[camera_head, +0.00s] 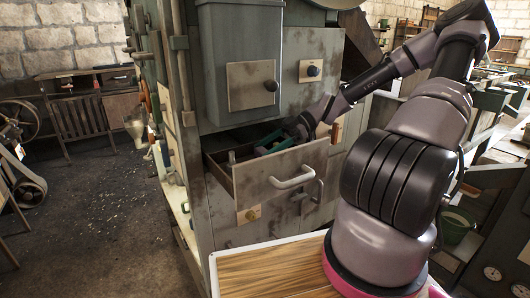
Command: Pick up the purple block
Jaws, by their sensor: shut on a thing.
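My gripper (276,145) reaches down into an open drawer (267,177) of the grey-green cabinet. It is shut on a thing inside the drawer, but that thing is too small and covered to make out. I cannot pick out the purple block in this view; the drawer front and my gripper hide much of the drawer's inside. A small pale upright item (232,157) shows at the drawer's left end.
The drawer's front has a pale curved handle (292,178). A closed grey box with a knobbed panel (251,85) overhangs the drawer at the left. A second knobbed panel (310,71) is at its right. Open floor (95,205) lies to the left.

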